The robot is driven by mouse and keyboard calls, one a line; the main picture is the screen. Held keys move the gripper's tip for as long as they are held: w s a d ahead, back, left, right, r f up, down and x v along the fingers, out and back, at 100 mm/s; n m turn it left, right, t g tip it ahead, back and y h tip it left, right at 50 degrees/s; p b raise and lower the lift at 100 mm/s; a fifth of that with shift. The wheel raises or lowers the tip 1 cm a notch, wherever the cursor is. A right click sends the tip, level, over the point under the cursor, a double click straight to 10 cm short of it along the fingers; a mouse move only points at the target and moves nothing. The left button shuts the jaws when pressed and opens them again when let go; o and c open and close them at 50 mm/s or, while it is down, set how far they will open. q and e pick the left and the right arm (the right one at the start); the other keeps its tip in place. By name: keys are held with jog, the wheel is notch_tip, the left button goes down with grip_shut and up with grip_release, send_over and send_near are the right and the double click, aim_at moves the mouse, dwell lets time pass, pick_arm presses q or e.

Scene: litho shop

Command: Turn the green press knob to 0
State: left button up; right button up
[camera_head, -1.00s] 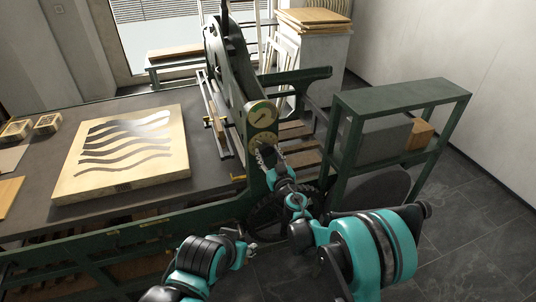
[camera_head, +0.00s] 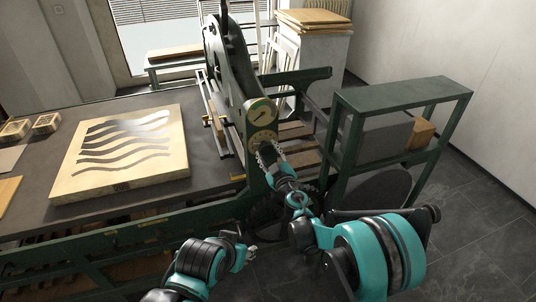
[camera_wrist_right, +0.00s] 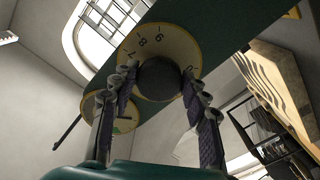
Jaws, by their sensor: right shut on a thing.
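The press knob (camera_wrist_right: 158,78) looks dark and round in the right wrist view, at the centre of a yellow dial (camera_wrist_right: 150,45) with printed numerals; an 8 shows above it. The fingers hide part of the dial, and I cannot read the knob's setting. My right gripper (camera_wrist_right: 158,100) is shut on the knob, one finger on each side. In the head view the same dial (camera_head: 263,137) sits low on the green press frame, and my right gripper (camera_head: 269,158) reaches it from below. My left gripper (camera_head: 247,250) hangs away from the knob, in front of the press; its finger opening is unclear.
A round gauge (camera_head: 260,112) sits directly above the dial. The press bed (camera_head: 216,180) carries a wooden block (camera_head: 75,185) with wavy shapes. Dark floor (camera_head: 470,220) is free at the far right.

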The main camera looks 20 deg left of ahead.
jog(key=n+b, duration=0.1)
jog(key=n, duration=0.4)
jog(key=shift+n, duration=0.3)
jog(key=n, duration=0.5)
jog(key=shift+r+n, duration=0.1)
jog(key=shift+n, duration=0.2)
jog(key=shift+b, duration=0.3)
jog(key=o, duration=1.2)
jog(key=shift+c, duration=0.2)
jog(key=v, duration=1.2)
jog(key=shift+w, duration=0.1)
